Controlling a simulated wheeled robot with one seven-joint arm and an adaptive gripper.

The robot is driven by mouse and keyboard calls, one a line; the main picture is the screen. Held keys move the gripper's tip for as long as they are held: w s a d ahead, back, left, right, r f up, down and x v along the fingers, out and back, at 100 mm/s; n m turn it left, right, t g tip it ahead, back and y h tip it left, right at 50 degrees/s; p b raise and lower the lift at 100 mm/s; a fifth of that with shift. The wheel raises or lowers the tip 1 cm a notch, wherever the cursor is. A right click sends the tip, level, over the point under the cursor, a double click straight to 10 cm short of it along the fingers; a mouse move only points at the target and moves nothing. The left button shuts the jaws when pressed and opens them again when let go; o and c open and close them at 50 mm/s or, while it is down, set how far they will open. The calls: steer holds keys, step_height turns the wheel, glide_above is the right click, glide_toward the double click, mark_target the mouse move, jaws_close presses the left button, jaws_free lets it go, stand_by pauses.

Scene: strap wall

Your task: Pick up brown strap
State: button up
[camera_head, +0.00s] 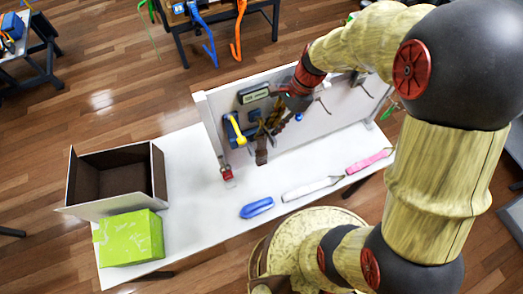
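A brown strap (262,155) hangs at the front of the upright white panel (345,107), left of its middle. Its lower end hangs above the white table. My gripper (272,124) is at the panel, just above and to the right of this lower end, with the arm reaching in from the upper right. The fingers are small, dark and mixed with the things hanging there. I cannot tell whether they touch or hold the strap. The upper part of the strap is hidden or unclear behind the gripper.
Beside the strap hang a blue and yellow tool (237,130), a device with a display (253,93) and a red-ended strap (228,174). Blue (257,208), white (312,188) and pink (368,160) items lie on the table (195,218). An open box (92,211) and green box (128,238) stand left.

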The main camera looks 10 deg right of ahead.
steer(key=x, duration=0.4)
steer(key=p, duration=0.1)
glide_above(263, 150)
steer(key=shift+w+f, duration=0.15)
steer(key=shift+f, duration=2.25)
steer(key=shift+c, duration=0.8)
jaws_close()
